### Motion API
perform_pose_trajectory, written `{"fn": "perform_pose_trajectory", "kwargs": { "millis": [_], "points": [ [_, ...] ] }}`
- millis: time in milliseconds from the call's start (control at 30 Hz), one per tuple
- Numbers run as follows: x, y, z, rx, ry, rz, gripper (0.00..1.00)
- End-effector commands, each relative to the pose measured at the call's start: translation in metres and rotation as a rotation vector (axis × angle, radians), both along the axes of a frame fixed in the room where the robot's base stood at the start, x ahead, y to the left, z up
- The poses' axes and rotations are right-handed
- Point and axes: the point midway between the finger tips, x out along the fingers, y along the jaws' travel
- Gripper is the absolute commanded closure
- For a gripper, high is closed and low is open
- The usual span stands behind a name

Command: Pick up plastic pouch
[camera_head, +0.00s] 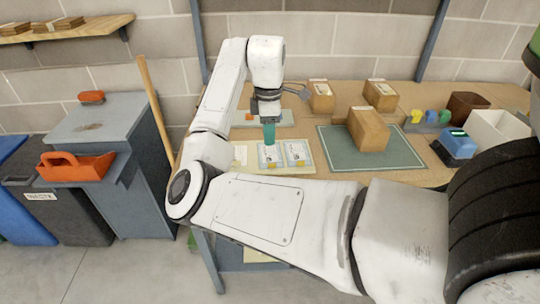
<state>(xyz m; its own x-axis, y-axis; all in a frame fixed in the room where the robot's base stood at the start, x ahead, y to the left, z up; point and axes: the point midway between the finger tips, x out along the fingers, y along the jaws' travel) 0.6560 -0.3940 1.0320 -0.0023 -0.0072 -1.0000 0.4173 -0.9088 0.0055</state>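Two flat pouch-like packets with pale faces and blue edges lie side by side on a light tan board (245,168) on the workbench. The left packet (272,158) and the right packet (298,153) are both small in the view, and I cannot tell for sure which is the plastic pouch. My gripper (269,140) points down just above the left packet's upper edge. A teal part shows at its end. I cannot tell whether the fingers are apart, or whether they touch the packet.
A cardboard box (368,129) stands on a green mat (405,157); two smaller boxes stand behind. A blue device (457,144) and a white bin (495,133) are at right. An orange tote (76,168) and a wooden pole (154,105) are left of the bench.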

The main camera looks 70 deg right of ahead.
Motion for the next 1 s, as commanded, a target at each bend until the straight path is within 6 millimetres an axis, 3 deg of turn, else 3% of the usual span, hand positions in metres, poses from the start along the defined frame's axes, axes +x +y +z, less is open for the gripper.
{"fn": "perform_pose_trajectory", "kwargs": {
  "millis": [567,800,1000],
  "points": [
    [0.001,0.0,-0.06,0.01,-0.002,0.01,0.66],
    [0.002,-0.003,-0.094,0.009,-0.001,0.011,0.66],
    [0.001,-0.004,-0.107,0.008,-0.002,0.01,0.66]
  ]
}}
